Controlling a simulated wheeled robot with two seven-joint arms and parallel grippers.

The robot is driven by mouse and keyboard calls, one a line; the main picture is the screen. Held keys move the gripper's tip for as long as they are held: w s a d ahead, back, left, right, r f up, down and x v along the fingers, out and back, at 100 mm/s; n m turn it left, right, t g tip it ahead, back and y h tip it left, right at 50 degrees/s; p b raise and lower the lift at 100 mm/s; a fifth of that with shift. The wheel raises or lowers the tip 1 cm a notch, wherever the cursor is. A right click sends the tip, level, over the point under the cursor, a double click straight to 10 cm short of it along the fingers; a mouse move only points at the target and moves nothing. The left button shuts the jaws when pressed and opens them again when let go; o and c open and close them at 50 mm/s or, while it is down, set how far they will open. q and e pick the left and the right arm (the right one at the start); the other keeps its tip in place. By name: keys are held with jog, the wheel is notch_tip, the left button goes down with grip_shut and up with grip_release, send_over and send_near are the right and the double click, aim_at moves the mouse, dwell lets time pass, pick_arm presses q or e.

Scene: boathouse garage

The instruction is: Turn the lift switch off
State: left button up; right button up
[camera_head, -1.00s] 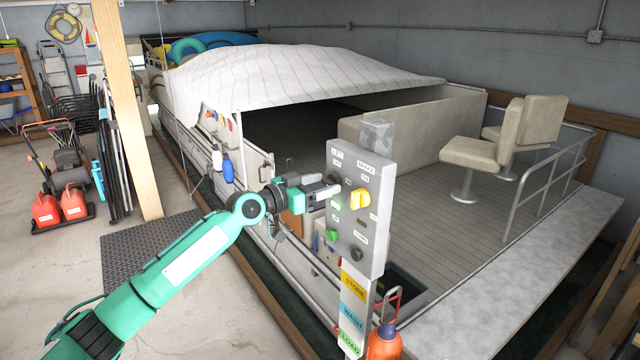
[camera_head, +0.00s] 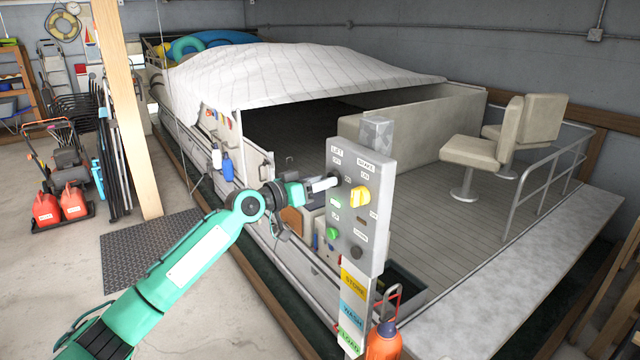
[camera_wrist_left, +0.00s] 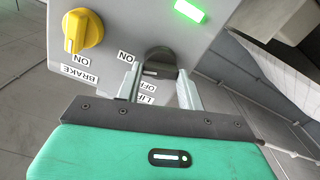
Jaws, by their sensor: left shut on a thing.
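The grey control panel (camera_head: 372,235) stands on a post in front of the boat. The lift switch is a dark round knob (camera_wrist_left: 160,62) on it, with LIFT, OFF and ON labels beside it in the left wrist view. My left gripper (camera_head: 332,183) reaches the panel's upper left from the left. In the left wrist view my left gripper (camera_wrist_left: 160,88) has one finger on each side of the knob and is shut on it. The fingers partly hide the knob, and I cannot tell its exact setting. My right gripper is not in view.
A yellow brake knob (camera_head: 360,196) sits right of the lift switch. The covered boat (camera_head: 300,75) lies behind.

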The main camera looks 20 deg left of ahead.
pick_arm(q)
jog(key=shift+a+f+n+p, duration=0.1)
jog(key=shift+n+p, duration=1.45)
jog(key=shift+n, duration=2.1)
jog(key=shift+a+n+p, duration=0.1)
jog(key=shift+n+p, duration=1.45)
jog(key=shift+n, duration=2.1)
jog(key=shift+d, duration=0.1)
jog(key=o, duration=1)
jog(key=shift+c, duration=0.2)
jog(key=shift+w+f, duration=0.1)
